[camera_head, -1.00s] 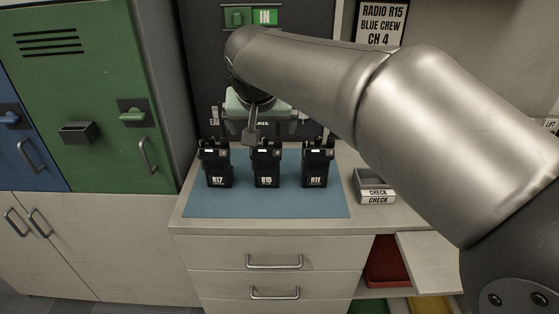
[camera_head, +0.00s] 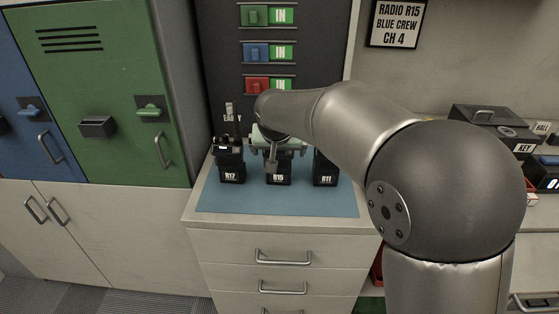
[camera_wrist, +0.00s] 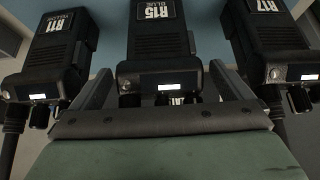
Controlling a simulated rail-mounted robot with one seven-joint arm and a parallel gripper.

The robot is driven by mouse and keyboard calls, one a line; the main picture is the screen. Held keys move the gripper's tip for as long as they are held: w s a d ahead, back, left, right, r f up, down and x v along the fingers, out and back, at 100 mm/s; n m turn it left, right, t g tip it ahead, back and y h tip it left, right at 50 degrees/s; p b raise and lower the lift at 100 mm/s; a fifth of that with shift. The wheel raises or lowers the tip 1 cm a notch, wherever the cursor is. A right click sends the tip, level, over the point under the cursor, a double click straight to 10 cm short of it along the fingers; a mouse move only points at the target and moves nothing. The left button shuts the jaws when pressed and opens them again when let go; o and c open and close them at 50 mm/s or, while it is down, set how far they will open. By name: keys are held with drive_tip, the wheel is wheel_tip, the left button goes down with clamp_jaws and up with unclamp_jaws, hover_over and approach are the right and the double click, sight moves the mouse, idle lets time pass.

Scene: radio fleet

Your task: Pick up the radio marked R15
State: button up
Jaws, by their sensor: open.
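The radio marked R15 (camera_head: 278,179) is a black handset standing on a blue mat (camera_head: 215,199), in the middle of a row of three. The radio marked R17 (camera_head: 231,168) stands to the left, and the radio marked R11 (camera_head: 325,172) to the right.
The neighbouring radios R11 (camera_wrist: 55,45) and R17 (camera_wrist: 270,45) stand close outside my fingers. A dark panel with IN tags (camera_head: 282,52) rises behind the mat. A sign (camera_head: 398,22) reads RADIO R15 BLUE CREW CH 4. A green locker (camera_head: 100,90) is at left.

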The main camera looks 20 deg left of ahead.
drive_tip(key=c, duration=2.1)
drive_tip(key=shift+o, duration=0.2)
